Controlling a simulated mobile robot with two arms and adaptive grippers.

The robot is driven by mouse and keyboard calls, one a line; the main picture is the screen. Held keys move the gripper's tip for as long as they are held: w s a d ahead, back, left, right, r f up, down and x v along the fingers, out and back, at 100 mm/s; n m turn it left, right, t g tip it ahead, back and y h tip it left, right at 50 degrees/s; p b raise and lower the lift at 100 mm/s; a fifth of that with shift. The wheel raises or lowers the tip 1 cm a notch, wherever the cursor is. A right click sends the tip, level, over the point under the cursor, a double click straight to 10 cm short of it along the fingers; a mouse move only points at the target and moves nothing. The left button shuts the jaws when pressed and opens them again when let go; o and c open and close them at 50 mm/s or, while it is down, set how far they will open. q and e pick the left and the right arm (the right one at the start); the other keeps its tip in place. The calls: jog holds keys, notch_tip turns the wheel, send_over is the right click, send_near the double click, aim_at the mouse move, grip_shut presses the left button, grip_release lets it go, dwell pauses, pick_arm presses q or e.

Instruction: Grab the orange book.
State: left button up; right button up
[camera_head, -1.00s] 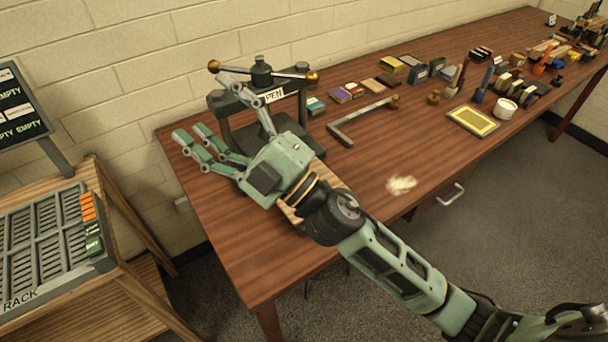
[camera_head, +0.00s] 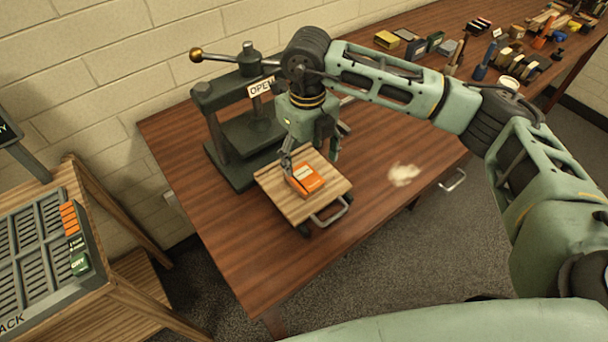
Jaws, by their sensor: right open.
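The orange book (camera_head: 309,179) lies flat on a small wooden board (camera_head: 270,188) with a metal handle, near the table's left end. My right gripper (camera_head: 311,164) points down just above and behind the book, with its fingers apart. One finger comes down at the book's left back edge; I cannot tell if it touches. The other finger is to the right, past the book's far edge. The fingers hide a little of the book's back side. My left gripper is not in view.
A dark press (camera_head: 228,135) with an "OPEN" sign stands just behind the board. A rack (camera_head: 30,245) with orange and green pieces is on the wooden stand at left. A crumpled pale scrap (camera_head: 404,174) lies right of the board. Small boxes and tools fill the table's far end.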

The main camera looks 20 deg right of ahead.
aim_at(305, 177)
jog(key=shift+s+a+f+p, duration=0.1)
jog(key=shift+f+p, duration=0.35)
jog(key=shift+f, duration=0.5)
notch_tip(305, 177, down, 4)
jog(key=shift+a+r+p, duration=0.1)
jog(key=shift+r+p, duration=0.05)
jog(key=shift+p, duration=0.8)
jog(key=shift+f, duration=0.6)
jog(key=c, duration=1.3)
jog(key=shift+o, duration=0.2)
jog(key=shift+r, duration=0.1)
